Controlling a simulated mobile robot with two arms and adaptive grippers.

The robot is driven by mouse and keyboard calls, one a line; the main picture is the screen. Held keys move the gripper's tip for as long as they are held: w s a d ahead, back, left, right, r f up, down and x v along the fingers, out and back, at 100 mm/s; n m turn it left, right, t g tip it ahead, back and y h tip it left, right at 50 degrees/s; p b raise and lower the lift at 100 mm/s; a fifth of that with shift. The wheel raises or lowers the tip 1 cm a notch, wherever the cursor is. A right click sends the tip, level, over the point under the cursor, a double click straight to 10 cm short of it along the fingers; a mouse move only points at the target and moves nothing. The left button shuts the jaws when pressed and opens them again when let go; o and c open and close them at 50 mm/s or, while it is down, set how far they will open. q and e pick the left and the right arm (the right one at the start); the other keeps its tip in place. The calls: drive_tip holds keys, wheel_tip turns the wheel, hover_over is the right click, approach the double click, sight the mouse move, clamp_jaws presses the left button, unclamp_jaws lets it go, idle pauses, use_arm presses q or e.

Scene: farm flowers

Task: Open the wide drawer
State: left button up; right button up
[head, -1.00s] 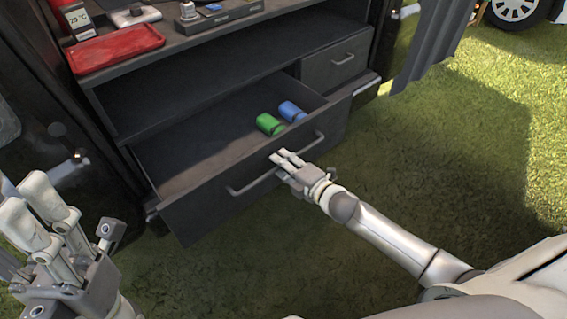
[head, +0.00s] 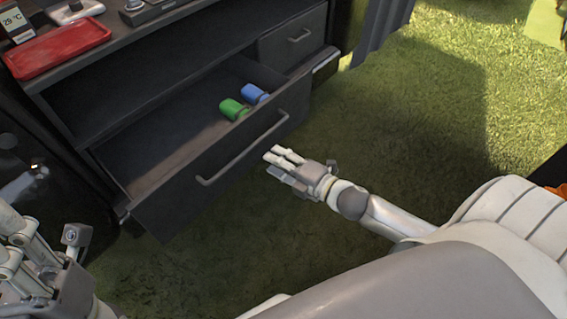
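The wide drawer (head: 166,203) is pulled out from the dark cabinet, and its inside shows. Its long bar handle (head: 243,150) runs across the front and nothing holds it. A green roll-like item (head: 233,109) and a blue one (head: 255,94) lie inside, near the right end. My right gripper (head: 277,160) is just to the right of the handle, apart from it, over the grass. Its fingers look close together, but I cannot tell whether they are fully shut. My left gripper (head: 20,255) is at the lower left, partly cut off by the frame edge, away from the drawer.
A small closed drawer (head: 294,38) sits at the upper right of the cabinet. A red tray (head: 57,47) and a dark device (head: 150,9) rest on the top. Open grass (head: 420,130) lies to the right, with a grey curtain (head: 382,30) beside the cabinet.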

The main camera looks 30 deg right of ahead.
drive_tip(key=shift+v, duration=0.8)
